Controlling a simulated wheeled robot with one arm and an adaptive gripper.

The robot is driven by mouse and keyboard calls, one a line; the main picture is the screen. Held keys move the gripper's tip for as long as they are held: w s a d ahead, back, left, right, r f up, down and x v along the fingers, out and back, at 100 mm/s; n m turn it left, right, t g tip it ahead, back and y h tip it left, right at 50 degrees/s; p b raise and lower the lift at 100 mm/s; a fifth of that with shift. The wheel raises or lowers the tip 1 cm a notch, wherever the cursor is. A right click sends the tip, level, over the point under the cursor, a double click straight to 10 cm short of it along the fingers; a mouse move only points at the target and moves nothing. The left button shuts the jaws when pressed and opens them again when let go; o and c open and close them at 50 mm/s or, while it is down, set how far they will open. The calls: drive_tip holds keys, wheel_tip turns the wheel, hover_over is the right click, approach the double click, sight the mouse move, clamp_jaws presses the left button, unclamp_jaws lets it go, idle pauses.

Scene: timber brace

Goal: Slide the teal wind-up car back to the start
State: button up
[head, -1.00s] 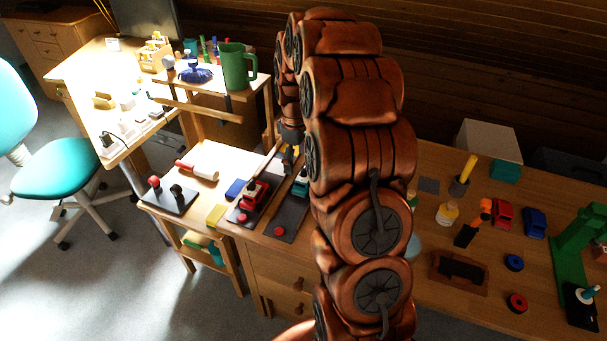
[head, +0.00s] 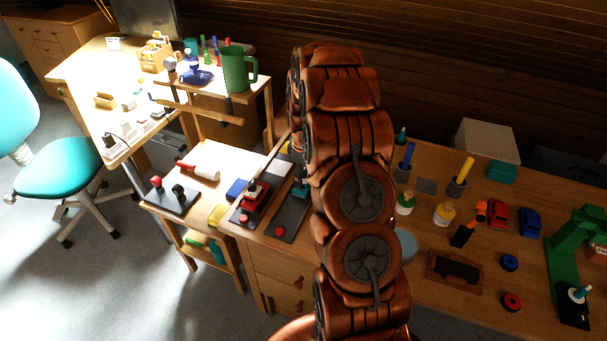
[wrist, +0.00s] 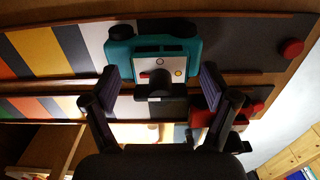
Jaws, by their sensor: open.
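The teal wind-up car (head: 300,190) sits on a dark lane (head: 285,222), partly hidden by my arm in the head view. In the wrist view the teal car (wrist: 120,50) lies just beyond my gripper (wrist: 161,82), with a pale panel and red and yellow spots facing me. My gripper is open, one finger toward each end of the car; I cannot tell whether they touch it. Coloured stripes (wrist: 88,42) cross the lane on the left in the wrist view, and a red knob (wrist: 291,49) is at its right. My gripper is hidden in the head view.
A red car (head: 257,193) sits on the parallel lane beside it; it also shows in the wrist view (wrist: 201,113), close to my right finger. A thin wooden rail (wrist: 255,77) runs between the lanes. Bottles (head: 405,204) and tools stand right of my arm.

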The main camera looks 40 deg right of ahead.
drive_tip(key=shift+f, duration=0.45)
drive_tip(key=shift+c, duration=0.4)
clamp_jaws()
drive_tip(key=shift+s+a+f, duration=0.1)
drive_tip(key=shift+s+a, duration=0.1)
drive_tip(key=shift+a, duration=0.1)
drive_tip(key=s+a+b, duration=0.1)
drive_tip(key=a+b, duration=0.1)
drive_tip(key=a, duration=0.1)
drive_tip(key=s+a+b, duration=0.2)
drive_tip(key=a, duration=0.1)
drive_tip(key=s+a+b, duration=0.1)
drive_tip(key=s+a, duration=0.1)
drive_tip(key=a, duration=0.1)
drive_tip(key=shift+s+a+b, duration=0.1)
drive_tip(key=shift+s+b, duration=0.15)
drive_tip(key=shift+b, duration=0.15)
drive_tip(key=shift+o, duration=0.4)
unclamp_jaws()
drive_tip(key=shift+a, duration=0.1)
drive_tip(key=shift+r, duration=0.25)
